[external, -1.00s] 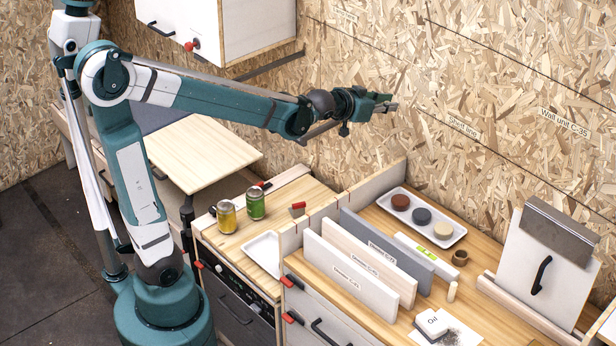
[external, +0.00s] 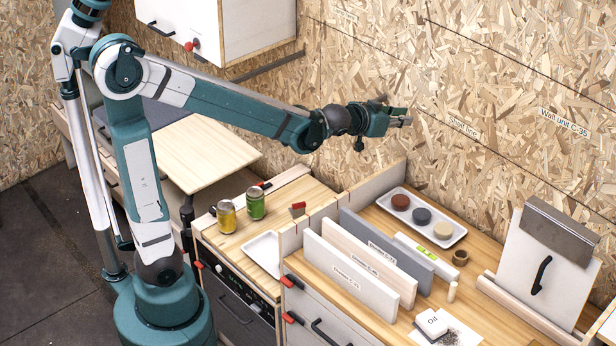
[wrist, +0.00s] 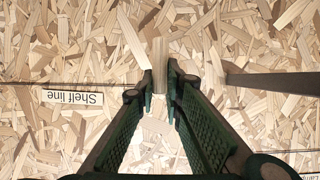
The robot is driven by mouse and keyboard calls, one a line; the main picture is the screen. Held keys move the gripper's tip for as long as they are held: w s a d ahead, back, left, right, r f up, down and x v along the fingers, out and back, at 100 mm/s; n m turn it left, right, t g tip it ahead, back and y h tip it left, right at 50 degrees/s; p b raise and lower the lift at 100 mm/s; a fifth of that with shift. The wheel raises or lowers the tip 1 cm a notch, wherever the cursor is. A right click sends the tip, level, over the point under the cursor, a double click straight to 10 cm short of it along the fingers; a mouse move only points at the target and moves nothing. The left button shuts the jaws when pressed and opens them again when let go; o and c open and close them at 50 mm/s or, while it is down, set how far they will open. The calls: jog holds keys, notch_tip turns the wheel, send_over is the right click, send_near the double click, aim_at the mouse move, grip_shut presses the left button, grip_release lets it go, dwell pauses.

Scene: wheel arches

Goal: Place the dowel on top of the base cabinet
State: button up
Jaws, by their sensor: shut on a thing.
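My gripper (external: 404,117) is raised in front of the chipboard wall, above the worktop and clear of it. In the wrist view its fingers (wrist: 160,85) are closed on a short pale wooden piece, which looks like the dowel (wrist: 160,62). The dowel blends with the wall, and its lower part lies between the fingertips. The base cabinet, with a wooden top (external: 385,215) and a pale drawer front (external: 345,313), stands below and to the right of my gripper. Several upright panels stand on it.
A white tray (external: 457,238) with three round pucks lies at the back of the worktop. Two cans (external: 256,203) stand on the left unit. A wall cabinet (external: 255,30) hangs upper left.

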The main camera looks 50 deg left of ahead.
jog(key=s+d+f, duration=0.1)
jog(key=d+f, duration=0.2)
jog(key=d, duration=0.6)
jog(key=s+d+f+n+y, duration=0.1)
jog(key=s+d+f, duration=0.15)
jog(key=d, duration=0.65)
jog(key=s+d+f, duration=0.1)
jog(key=d+f, duration=0.3)
jog(key=d, duration=0.6)
jog(key=s+d+f+n+y, duration=0.1)
jog(key=s+d, duration=0.7)
jog(key=d, duration=0.2)
jog(key=s+d+f+n+y+p, duration=0.1)
jog(key=s+d+f, duration=0.1)
jog(key=s+d, duration=0.6)
jog(key=d, duration=0.3)
jog(key=shift+d+y, duration=0.25)
jog(key=shift+y, duration=0.15)
jog(key=shift+f, duration=0.1)
notch_tip(320, 180, down, 6)
jog(key=shift+b, duration=0.4)
jog(key=shift+f+b, duration=0.45)
jog(key=shift+f, duration=1.5)
